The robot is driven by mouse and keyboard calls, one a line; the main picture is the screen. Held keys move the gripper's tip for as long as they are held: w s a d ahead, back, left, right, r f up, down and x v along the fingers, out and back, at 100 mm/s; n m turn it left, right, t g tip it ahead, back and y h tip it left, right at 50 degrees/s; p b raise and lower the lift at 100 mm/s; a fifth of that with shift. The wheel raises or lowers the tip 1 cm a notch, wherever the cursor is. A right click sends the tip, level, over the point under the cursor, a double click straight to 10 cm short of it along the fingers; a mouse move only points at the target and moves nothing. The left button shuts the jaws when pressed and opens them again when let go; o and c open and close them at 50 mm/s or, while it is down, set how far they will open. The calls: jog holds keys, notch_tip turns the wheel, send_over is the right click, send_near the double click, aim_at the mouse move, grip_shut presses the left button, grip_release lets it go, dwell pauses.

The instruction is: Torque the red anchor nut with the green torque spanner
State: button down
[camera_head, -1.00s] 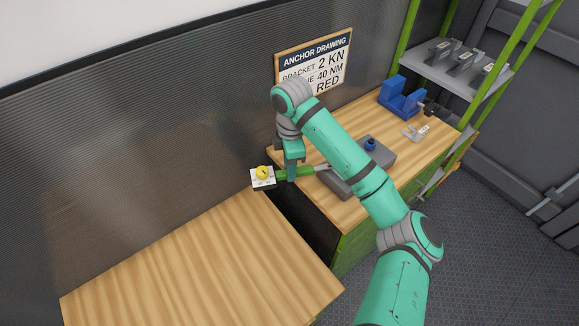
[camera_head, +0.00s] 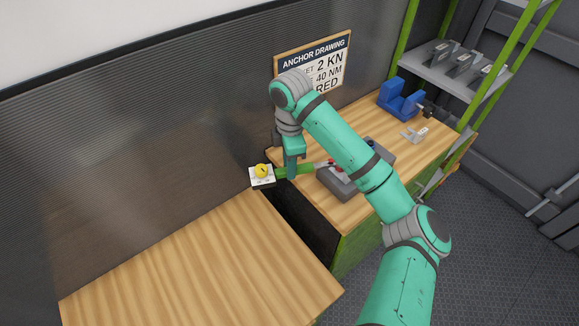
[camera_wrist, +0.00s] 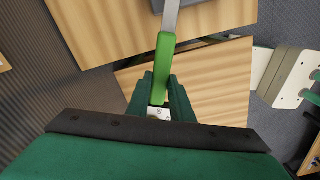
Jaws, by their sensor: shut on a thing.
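The green torque spanner (camera_head: 302,169) is in my gripper (camera_head: 291,172), held by its green handle over the gap between the two benches. Its grey shaft points right, to the grey anchor block (camera_head: 345,187). A small red part, likely the red anchor nut (camera_head: 331,162), shows at the block's left side, by the spanner's tip; I cannot tell whether they touch. In the wrist view, the fingers of my gripper (camera_wrist: 161,98) are shut on the spanner handle (camera_wrist: 163,65). The spanner's head is out of that view. My forearm hides much of the block.
A blue vise-like fixture (camera_head: 400,100) and a small grey bracket (camera_head: 413,134) stand on the right bench. The left bench (camera_head: 200,265) is clear. An anchor drawing sign (camera_head: 318,62) stands behind.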

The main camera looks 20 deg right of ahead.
jog(key=shift+r, duration=0.1)
jog(key=shift+r, duration=1.5)
